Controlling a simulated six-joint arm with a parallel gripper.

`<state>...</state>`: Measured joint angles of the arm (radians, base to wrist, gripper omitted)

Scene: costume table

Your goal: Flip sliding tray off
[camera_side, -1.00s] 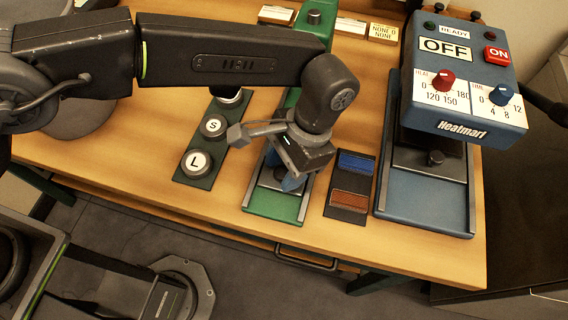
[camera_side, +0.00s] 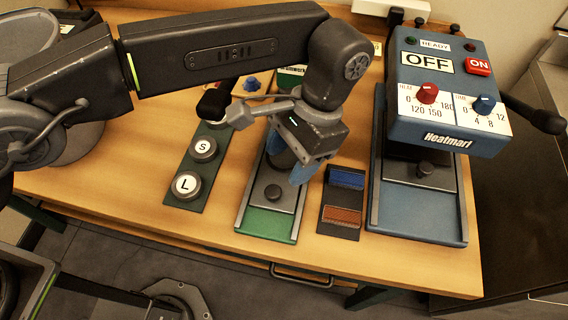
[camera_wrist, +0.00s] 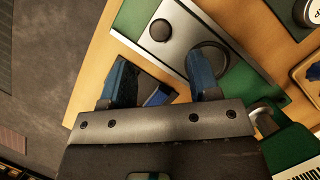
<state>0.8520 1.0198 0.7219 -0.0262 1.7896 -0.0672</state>
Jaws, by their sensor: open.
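The sliding tray is a grey metal plate (camera_side: 262,197) with a black knob (camera_side: 273,193), set in a long green base (camera_side: 266,224). Bare green shows in front of the plate. My gripper (camera_side: 293,172) is above the base, behind the knob, with blue fingertips pointing down. In the wrist view my gripper (camera_wrist: 163,80) is open and empty, its two blue fingers apart. The plate (camera_wrist: 185,40) and its knob (camera_wrist: 160,30) lie beyond the fingertips, with a dark ring (camera_wrist: 208,62) beside the right finger. Contact with the plate cannot be told.
A blue heat press (camera_side: 450,95) reading OFF stands to the right. A dark holder with blue (camera_side: 346,178) and brown (camera_side: 342,214) pads lies between it and the green base. A panel with S and L buttons (camera_side: 187,186) is to the left. Bare wood (camera_side: 120,195) lies further left.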

